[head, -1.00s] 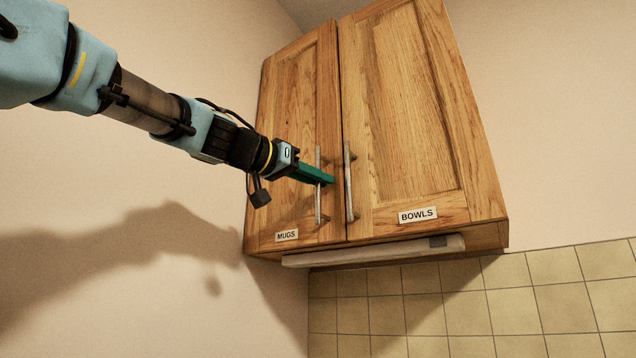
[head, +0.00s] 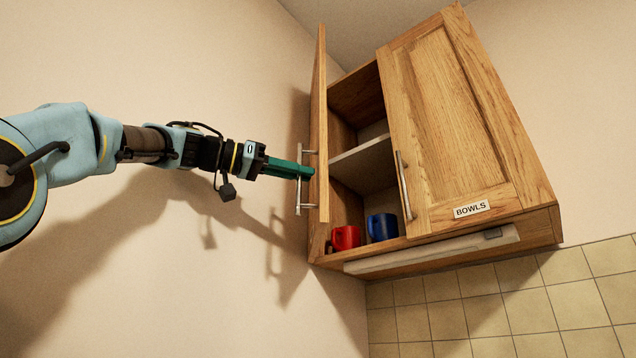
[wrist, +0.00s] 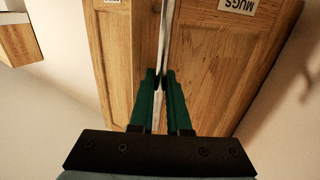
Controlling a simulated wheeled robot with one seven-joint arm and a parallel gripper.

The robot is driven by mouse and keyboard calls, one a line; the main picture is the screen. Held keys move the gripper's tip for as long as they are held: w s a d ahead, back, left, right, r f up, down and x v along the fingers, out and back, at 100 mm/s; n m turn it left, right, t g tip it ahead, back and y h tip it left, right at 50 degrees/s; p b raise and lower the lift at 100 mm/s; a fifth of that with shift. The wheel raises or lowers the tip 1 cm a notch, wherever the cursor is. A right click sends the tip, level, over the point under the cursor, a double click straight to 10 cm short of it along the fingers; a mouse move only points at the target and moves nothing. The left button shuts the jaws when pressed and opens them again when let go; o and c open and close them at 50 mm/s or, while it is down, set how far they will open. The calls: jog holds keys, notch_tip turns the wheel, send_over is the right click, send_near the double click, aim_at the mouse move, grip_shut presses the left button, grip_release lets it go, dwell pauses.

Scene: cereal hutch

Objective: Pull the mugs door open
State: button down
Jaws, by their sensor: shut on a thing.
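The mugs door (head: 318,130) is the left door of the wooden cabinet and stands swung wide open, seen nearly edge-on in the head view. My gripper (head: 306,173) is shut on the mugs door handle (head: 299,196), a vertical metal bar. In the wrist view my green fingers (wrist: 163,80) close around the handle (wrist: 165,35), with the door face (wrist: 215,60) and its MUGS label (wrist: 238,5) behind. Inside the cabinet, a red mug (head: 346,238) and a blue mug (head: 382,227) stand on the bottom below a shelf (head: 365,150).
The bowls door (head: 450,110) beside it is closed, with its own metal handle (head: 404,185). A long light fixture (head: 430,250) runs under the cabinet. A bare wall (head: 215,60) lies to the left, and tiles (head: 470,310) cover the wall below.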

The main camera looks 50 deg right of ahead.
jog(key=shift+w+a, duration=0.45)
jog(key=shift+w, duration=0.25)
jog(key=shift+r, duration=0.1)
jog(key=c, duration=0.9)
grip_release()
jog(key=p, duration=0.8)
send_near(317, 142)
jog(key=x, duration=0.4)
jog(key=shift+d+r, duration=0.15)
jog(key=shift+r, duration=0.05)
